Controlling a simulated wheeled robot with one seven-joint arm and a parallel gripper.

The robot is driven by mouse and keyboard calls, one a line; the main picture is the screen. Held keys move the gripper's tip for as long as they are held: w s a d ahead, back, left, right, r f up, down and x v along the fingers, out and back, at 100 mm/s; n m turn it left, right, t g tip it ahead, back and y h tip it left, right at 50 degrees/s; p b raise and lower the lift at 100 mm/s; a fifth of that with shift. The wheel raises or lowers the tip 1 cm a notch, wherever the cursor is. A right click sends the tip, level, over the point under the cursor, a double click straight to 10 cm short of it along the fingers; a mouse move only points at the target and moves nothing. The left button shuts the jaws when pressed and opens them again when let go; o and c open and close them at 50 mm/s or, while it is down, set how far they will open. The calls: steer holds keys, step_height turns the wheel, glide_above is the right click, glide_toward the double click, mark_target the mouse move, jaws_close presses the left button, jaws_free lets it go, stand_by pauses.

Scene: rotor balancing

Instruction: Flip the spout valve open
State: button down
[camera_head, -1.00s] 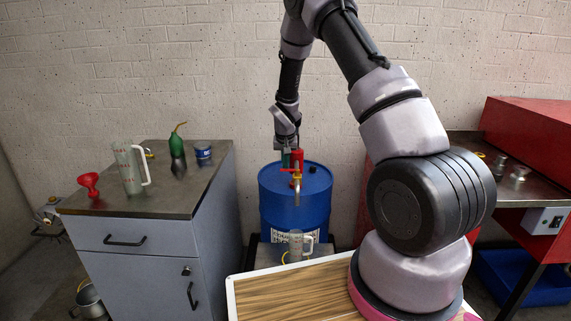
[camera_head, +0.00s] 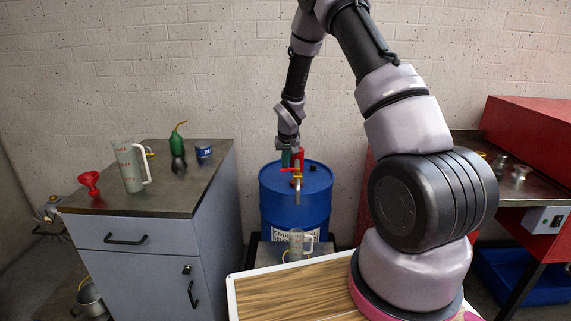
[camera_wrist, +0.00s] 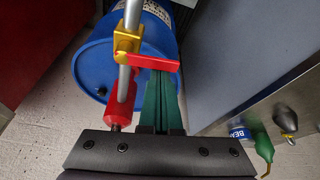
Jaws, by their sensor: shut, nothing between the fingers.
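The blue drum (camera_head: 275,205) stands by the back wall. Its spout is a grey pipe (camera_wrist: 132,14) with a brass valve (camera_wrist: 127,40). The valve's red lever (camera_wrist: 153,63) sticks out sideways across the pipe, to the right in the wrist view and to the left in the head view (camera_head: 288,169). My gripper (camera_wrist: 160,80) has green fingers, shut and empty, with the tips right by the lever. I cannot tell whether they touch it. In the head view my gripper (camera_head: 291,157) is just above the valve.
A red cylindrical part (camera_wrist: 122,98) lies close to my fingers. A clear jug (camera_head: 296,243) stands below the spout.

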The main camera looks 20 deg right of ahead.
mark_target(291, 169)
steer(key=s+n+y, duration=0.1)
steer(key=n, duration=0.2)
steer(key=shift+s, duration=0.2)
steer(key=s+n+y, duration=0.1)
steer(key=n, duration=0.2)
steer(key=s+n+g, duration=0.1)
steer(key=n, duration=0.3)
steer(key=s+d+n+g+y, duration=0.1)
steer(key=n, duration=0.2)
steer(key=shift+s+n+y, duration=0.3)
steer(key=shift+s, duration=0.1)
steer(key=shift+s+a, duration=0.45)
steer(key=shift+s, duration=0.2)
